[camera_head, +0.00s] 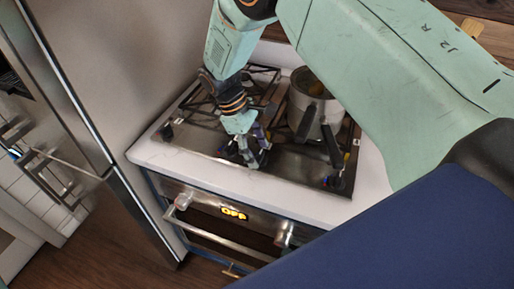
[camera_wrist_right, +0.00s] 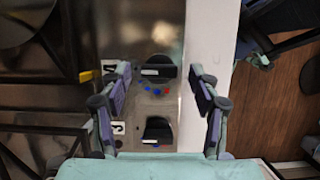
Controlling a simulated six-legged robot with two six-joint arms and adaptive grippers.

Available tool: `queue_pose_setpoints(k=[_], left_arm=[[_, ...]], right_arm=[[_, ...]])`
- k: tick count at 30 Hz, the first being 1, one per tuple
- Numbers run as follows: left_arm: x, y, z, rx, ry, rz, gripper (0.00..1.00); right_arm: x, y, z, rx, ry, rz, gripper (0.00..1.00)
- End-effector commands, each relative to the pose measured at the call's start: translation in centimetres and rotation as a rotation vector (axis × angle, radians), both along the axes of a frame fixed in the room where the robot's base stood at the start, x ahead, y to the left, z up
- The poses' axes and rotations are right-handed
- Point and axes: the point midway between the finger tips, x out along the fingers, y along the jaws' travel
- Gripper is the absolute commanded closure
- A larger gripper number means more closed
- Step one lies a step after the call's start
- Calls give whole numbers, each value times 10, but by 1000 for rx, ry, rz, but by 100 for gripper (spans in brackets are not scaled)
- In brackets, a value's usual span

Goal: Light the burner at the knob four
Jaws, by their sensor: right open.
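A black knob (camera_wrist_right: 155,72) with a pale marker bar sits on the metal cooktop, beside a label that looks like 4 (camera_wrist_right: 108,66), partly covered by a finger. A second black knob (camera_wrist_right: 157,130) sits beside the label 3 (camera_wrist_right: 118,128). My right gripper (camera_wrist_right: 161,80) is open and empty, one finger on each side of the upper knob; contact cannot be told. In the head view my right gripper (camera_head: 254,160) points down at the cooktop's front strip and hides the middle knobs.
A light pot (camera_head: 314,105) stands on the right of the cooktop. Black grates (camera_head: 200,103) lie at the left. The oven front below has a display reading OFF (camera_head: 234,212) and a bar handle (camera_head: 215,238). A steel fridge (camera_head: 75,80) stands left. White counter edges the cooktop.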

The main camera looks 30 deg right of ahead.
Motion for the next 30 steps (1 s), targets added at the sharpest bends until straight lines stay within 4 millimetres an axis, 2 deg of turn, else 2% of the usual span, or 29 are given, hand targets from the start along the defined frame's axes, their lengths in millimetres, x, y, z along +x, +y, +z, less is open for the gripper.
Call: queue_pose_setpoints(k=[10, 27, 30], left_arm=[[0, 0, 0, 0, -1, 0, 37], [0, 0, 0, 0, -1, 0, 37], [0, 0, 0, 0, 0, 0, 37]], right_arm=[[1, -2, -4, 0, 0, -1, 39], [1, -2, -4, 0, -1, -1, 87], [1, -2, -4, -1, 0, -1, 92]])
